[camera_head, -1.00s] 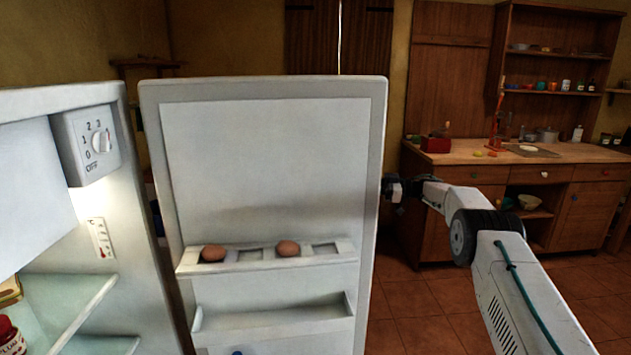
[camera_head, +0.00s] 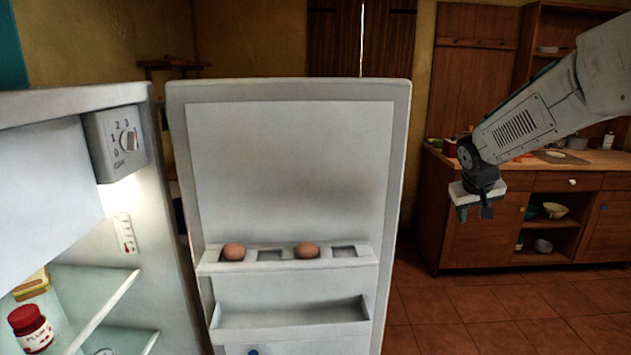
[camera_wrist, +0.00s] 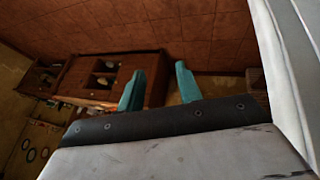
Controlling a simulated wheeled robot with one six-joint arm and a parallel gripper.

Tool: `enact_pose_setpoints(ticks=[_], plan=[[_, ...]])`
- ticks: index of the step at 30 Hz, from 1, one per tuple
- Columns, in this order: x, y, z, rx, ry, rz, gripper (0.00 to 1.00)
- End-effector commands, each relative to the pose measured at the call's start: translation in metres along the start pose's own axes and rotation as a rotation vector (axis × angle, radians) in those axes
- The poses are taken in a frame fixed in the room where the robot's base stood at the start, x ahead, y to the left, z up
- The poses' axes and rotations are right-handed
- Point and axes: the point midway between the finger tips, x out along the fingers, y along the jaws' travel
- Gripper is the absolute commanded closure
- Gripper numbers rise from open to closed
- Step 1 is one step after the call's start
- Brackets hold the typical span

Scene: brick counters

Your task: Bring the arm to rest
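My gripper (camera_head: 474,212) hangs at the end of my raised arm, to the right of the open fridge door (camera_head: 290,145) and in front of the wooden counter in the head view. In the wrist view its two teal fingers (camera_wrist: 160,92) stand apart with nothing between them. The gripper is open and empty. Behind the fingers the wrist view shows the tiled floor and the wooden cabinet. The fridge door's edge stands apart from the gripper in the head view.
The fridge interior (camera_head: 60,215) on the left holds a red-lidded jar (camera_head: 30,328) on a shelf. Two eggs (camera_head: 233,251) sit in the door rack. The wooden counter (camera_head: 490,230) stands at the back right. The tiled floor (camera_head: 480,310) is clear between door and counter.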

Motion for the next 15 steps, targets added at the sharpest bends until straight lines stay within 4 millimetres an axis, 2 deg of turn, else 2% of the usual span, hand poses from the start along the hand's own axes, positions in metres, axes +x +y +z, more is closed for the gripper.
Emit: enact_pose_setpoints(ticks=[1,3,9,15], plan=[[-0.023,-0.005,0.032,0.003,-0.063,-0.014,0.65],[-0.050,-0.013,0.079,0.004,-0.160,-0.040,0.65],[-0.123,-0.041,0.206,0.001,-0.387,-0.145,0.65],[-0.180,-0.070,0.311,0.006,-0.497,-0.252,0.65]])
